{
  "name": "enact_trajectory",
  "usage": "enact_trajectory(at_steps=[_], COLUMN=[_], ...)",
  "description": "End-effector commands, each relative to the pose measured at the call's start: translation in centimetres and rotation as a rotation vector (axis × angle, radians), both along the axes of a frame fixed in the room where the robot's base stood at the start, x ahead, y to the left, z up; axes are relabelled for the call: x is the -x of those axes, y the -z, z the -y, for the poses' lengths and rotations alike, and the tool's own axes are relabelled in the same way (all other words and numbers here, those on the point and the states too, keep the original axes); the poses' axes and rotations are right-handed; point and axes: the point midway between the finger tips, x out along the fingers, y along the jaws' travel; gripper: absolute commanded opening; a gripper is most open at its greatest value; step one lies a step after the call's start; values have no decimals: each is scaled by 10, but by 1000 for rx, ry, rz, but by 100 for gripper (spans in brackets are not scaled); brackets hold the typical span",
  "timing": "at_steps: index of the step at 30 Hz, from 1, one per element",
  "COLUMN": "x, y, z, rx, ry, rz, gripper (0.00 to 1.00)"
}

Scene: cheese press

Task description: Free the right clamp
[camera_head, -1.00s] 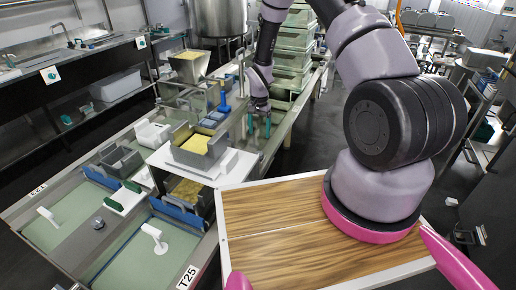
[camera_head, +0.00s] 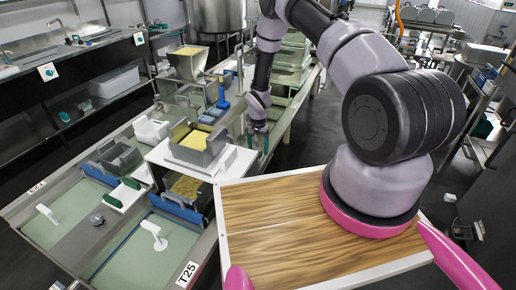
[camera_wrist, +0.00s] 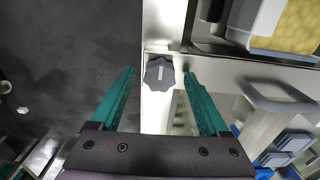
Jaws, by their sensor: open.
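The right clamp shows in the wrist view as a dark lobed knob (camera_wrist: 159,73) with a pale line across it, on a light metal edge. My gripper (camera_wrist: 160,80) is open, with one teal finger on each side of the knob. A gap shows between the knob and each finger; I cannot tell the height between them. In the head view my gripper (camera_head: 258,143) hangs fingers down just right of the press stand. I cannot make out the knob in that view.
A grey box with yellow curd (camera_head: 198,147) stands on the white press table (camera_head: 232,165), left of my gripper. It also shows at the wrist view's upper right (camera_wrist: 292,25). A metal bar handle (camera_wrist: 280,103) is right of the knob. Dark floor (camera_wrist: 60,60) lies open at left.

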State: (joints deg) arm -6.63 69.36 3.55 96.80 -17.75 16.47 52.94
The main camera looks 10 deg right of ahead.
Motion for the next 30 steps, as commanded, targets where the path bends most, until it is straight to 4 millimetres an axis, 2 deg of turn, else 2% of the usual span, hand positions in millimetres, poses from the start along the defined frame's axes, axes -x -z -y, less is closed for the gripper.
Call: enact_trajectory(at_steps=[3,5,9,20,30], x=[0,0,0,0,0], y=[0,0,0,0,0], z=[0,0,0,0,0], rx=[0,0,0,0,0], ry=[0,0,0,-49,-287], rz=[0,0,0,0,0], gripper=[78,56,2,0,0])
